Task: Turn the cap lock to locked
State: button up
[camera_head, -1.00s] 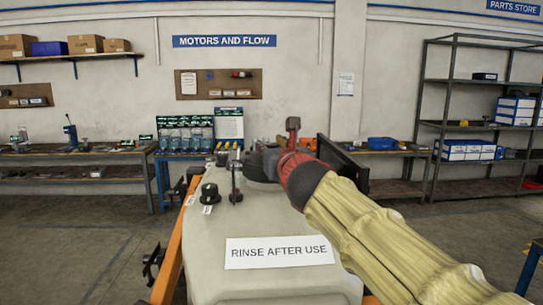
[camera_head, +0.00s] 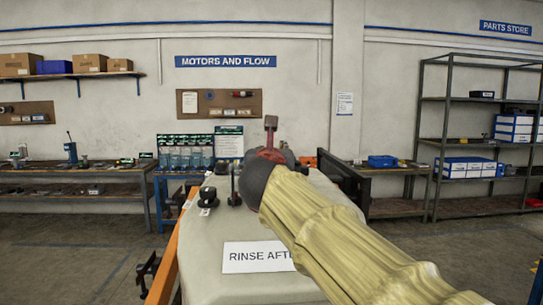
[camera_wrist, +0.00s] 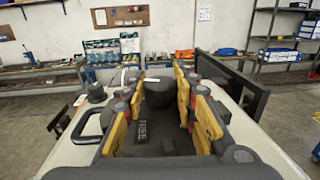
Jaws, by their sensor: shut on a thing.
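The dark round cap (camera_wrist: 158,93) stands on the pale tank (camera_head: 222,228) and shows between my fingers in the wrist view. My gripper (camera_wrist: 158,80) has its two yellow-sided fingers on either side of this cap, shut on it. A small white strip lies at the cap's far left edge. In the head view my sleeved arm hides the cap and most of my gripper; only a red part and one upright finger show above the arm. I cannot read the cap's lock position.
A smaller black knob (camera_head: 208,197) and a dark upright lever (camera_head: 234,187) stand on the tank left of my arm. An orange bar (camera_head: 168,255) runs along the tank's left side. A dark frame (camera_head: 345,180) stands right of my gripper. Benches and shelves line the back wall.

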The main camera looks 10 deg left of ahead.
jog(key=shift+r, duration=0.1)
dwell(0.4)
jog(key=o, duration=1.2)
jog(key=shift+c, duration=0.2)
jog(key=s+d, duration=0.1)
jog(key=s, duration=1.1)
jog(key=shift+d, duration=0.25)
jog(key=shift+c, duration=0.3)
